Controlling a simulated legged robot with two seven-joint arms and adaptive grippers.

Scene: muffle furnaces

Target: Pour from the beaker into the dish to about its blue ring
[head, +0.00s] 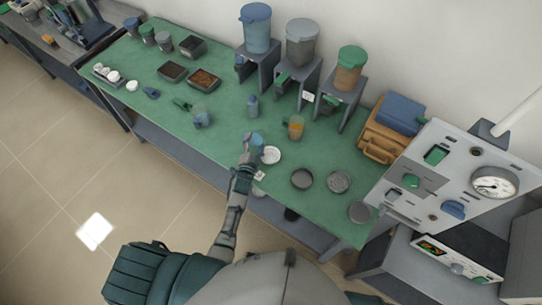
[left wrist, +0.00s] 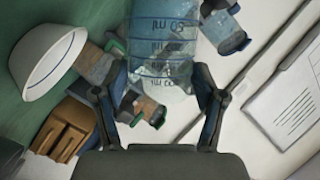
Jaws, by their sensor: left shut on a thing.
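My left gripper (head: 247,150) reaches over the green bench and is shut on a clear, bluish beaker (head: 257,139). In the left wrist view, the beaker (left wrist: 162,45) with its blue ml markings stands between the two fingers (left wrist: 163,98). Its top end is cut off by that frame, and its liquid level is hard to tell. The white dish (head: 271,155) is on the bench just right of the beaker. In the left wrist view, the dish (left wrist: 48,62) shows a blue ring and appears apart from the beaker. My right gripper is not in view.
Behind are a mug with orange contents (head: 295,128), a small blue-grey bottle (head: 253,105) and hoppers on stands, including a blue one (head: 257,30). Round dark dishes (head: 302,179) lie to the right, near the control panel (head: 445,180). Dark trays (head: 172,72) sit further left.

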